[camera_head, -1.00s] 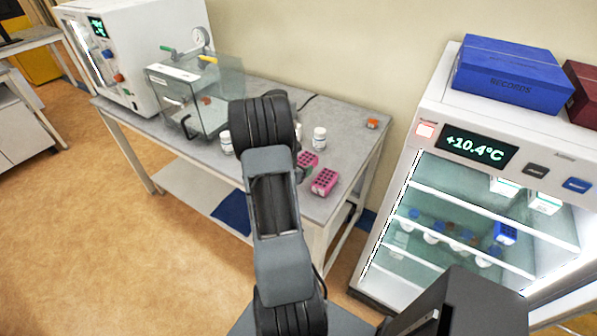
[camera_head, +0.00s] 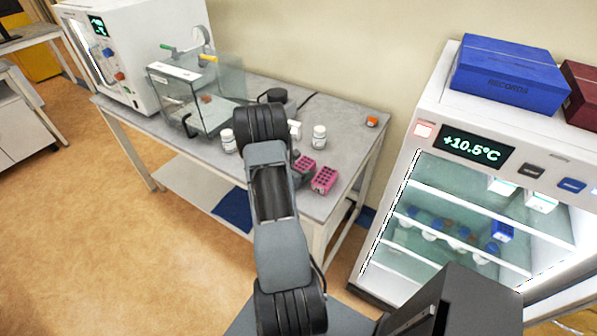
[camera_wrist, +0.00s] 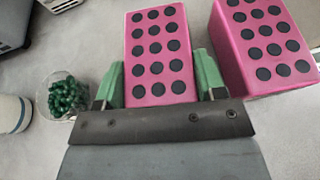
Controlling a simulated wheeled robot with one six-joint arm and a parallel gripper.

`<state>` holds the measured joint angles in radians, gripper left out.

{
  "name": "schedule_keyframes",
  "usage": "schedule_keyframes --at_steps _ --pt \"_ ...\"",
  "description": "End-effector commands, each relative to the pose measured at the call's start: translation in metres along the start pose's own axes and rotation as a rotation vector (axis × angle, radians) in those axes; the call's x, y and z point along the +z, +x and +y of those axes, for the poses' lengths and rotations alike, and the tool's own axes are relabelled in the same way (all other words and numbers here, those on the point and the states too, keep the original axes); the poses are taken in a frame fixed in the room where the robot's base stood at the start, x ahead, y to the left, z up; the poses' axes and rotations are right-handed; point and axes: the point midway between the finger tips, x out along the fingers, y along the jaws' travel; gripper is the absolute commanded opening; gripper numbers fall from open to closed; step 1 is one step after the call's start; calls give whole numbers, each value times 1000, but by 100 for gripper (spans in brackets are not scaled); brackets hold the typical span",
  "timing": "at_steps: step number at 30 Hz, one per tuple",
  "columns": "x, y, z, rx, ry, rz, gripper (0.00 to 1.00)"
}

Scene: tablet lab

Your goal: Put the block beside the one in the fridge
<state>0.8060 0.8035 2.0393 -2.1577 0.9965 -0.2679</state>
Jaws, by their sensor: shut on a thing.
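Two pink blocks with rows of dark round holes stand side by side on the grey bench. My gripper (camera_wrist: 160,85) is shut on the left pink block (camera_wrist: 157,50), with a green fingertip on each side of it. The right pink block (camera_wrist: 262,45) is just beside it, apart. In the head view the held block (camera_head: 304,165) and the other block (camera_head: 323,179) show right of my arm, which mostly hides the gripper.
A glass cup of green beads (camera_wrist: 66,95) stands left of the gripper. White bottles (camera_head: 319,137) and a glass-walled box (camera_head: 190,95) are on the bench. A blue records box (camera_head: 508,78) sits on top of the fridge.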

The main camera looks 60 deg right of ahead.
Motion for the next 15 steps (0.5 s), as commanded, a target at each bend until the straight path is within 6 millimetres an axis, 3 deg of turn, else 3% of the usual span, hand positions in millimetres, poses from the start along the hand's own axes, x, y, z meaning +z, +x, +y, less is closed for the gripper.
schedule_keyframes --at_steps 6,7,15 --pt "-5 2 0 0 1 -1 33" --pt "-4 2 0 0 0 0 66" --pt "-4 2 0 0 0 0 89"
